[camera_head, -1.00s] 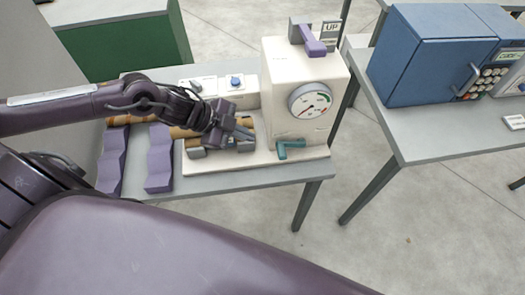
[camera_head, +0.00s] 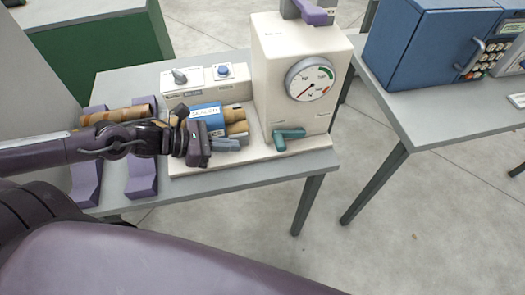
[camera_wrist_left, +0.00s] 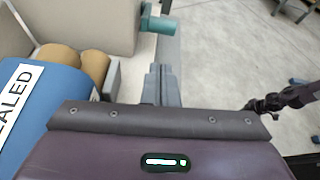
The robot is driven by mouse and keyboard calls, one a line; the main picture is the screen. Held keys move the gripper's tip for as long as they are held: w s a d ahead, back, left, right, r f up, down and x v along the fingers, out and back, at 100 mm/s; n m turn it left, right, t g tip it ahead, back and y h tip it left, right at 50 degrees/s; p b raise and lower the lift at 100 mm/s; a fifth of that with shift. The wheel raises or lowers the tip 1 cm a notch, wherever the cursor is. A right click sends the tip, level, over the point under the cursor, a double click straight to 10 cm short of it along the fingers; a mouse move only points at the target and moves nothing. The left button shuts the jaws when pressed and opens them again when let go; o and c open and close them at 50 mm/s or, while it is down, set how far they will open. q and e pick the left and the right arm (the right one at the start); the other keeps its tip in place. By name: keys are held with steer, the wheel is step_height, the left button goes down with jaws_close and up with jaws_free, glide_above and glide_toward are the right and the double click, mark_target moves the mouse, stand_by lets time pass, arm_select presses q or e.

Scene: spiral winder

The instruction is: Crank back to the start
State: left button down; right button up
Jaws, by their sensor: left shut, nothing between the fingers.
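The cream winder (camera_head: 290,75) stands on the grey table with a round dial on its front. Its teal crank (camera_head: 289,134) sticks out low on the front face; the crank also shows at the top of the left wrist view (camera_wrist_left: 160,24). My left gripper (camera_head: 222,146) is shut and empty, left of the crank and apart from it, in front of the blue roll marked SEALED (camera_head: 207,117). Its closed fingers also show in the left wrist view (camera_wrist_left: 162,85). A dark jointed arm, probably my right, shows at the right there; its jaws are too small to read.
A box with a knob and a blue button (camera_head: 224,71) sits behind the roll. A purple lever (camera_head: 314,14) tops the winder. Purple cradles (camera_head: 143,176) with cardboard tubes stand left. A blue cabinet (camera_head: 425,45) stands on another table right, with open floor between.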

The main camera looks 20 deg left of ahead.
arm_select(q)
steer(key=d+f+b, duration=0.1)
steer(key=w+d+m+b, duration=0.1)
steer(key=b, duration=0.1)
steer(key=shift+w+f, duration=0.2)
steer(key=shift+f, duration=0.15)
steer(key=shift+w+d, duration=0.2)
steer(key=shift+b+x, duration=0.65)
steer(key=shift+x, duration=0.15)
steer(key=x, duration=0.3)
steer(key=shift+w+d, duration=0.1)
steer(key=shift+d, duration=0.1)
steer(key=shift+x, duration=0.75)
